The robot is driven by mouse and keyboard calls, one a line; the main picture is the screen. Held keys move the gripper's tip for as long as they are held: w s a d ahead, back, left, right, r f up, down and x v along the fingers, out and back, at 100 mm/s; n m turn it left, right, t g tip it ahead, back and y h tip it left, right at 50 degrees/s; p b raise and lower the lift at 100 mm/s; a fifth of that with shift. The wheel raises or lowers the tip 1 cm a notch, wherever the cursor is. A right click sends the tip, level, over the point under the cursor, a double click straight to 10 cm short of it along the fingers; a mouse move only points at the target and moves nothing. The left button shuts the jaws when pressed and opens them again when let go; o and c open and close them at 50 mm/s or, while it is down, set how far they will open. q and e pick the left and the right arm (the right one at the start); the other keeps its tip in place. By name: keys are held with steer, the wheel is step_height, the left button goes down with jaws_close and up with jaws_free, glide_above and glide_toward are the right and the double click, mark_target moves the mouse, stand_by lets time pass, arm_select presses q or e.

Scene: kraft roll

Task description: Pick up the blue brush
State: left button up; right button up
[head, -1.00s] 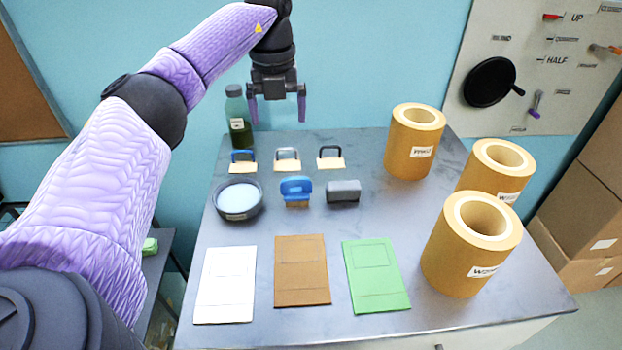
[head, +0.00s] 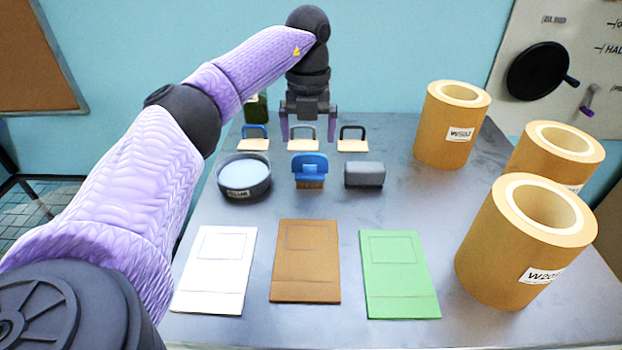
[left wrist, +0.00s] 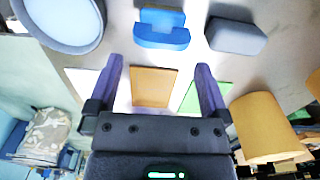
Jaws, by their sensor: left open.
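The blue brush (head: 310,170) stands on the grey table with its tan bristles down, between a round dish and a grey block. It also shows in the left wrist view (left wrist: 162,28), at the top and beyond my fingertips. My left gripper (head: 309,138) is open and empty, pointing down behind and above the brush. It also shows open in the left wrist view (left wrist: 157,65), with its two purple fingers apart. It does not touch the brush. My right gripper is not in view.
A round dish (head: 245,191) is left of the brush and a grey block (head: 364,174) right of it. Handled pieces (head: 254,144) stand behind. White, brown (head: 305,262) and green (head: 398,274) sheets lie in front. Kraft rolls (head: 450,135) stand at right.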

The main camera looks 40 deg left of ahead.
mark_target(310, 156)
arm_select(q)
step_height(310, 156, down, 8)
steer(key=shift+d+f+b, duration=0.1)
steer(key=shift+f+b, duration=0.1)
steer(key=shift+b, duration=0.7)
steer(key=shift+r, duration=0.1)
steer(key=c, duration=1)
step_height(310, 156, up, 10)
steer(key=shift+w+r+p, duration=0.1)
steer(key=shift+p, duration=1.15)
steer(key=shift+c, duration=0.2)
steer(key=o, duration=0.6)
steer(key=c, duration=0.4)
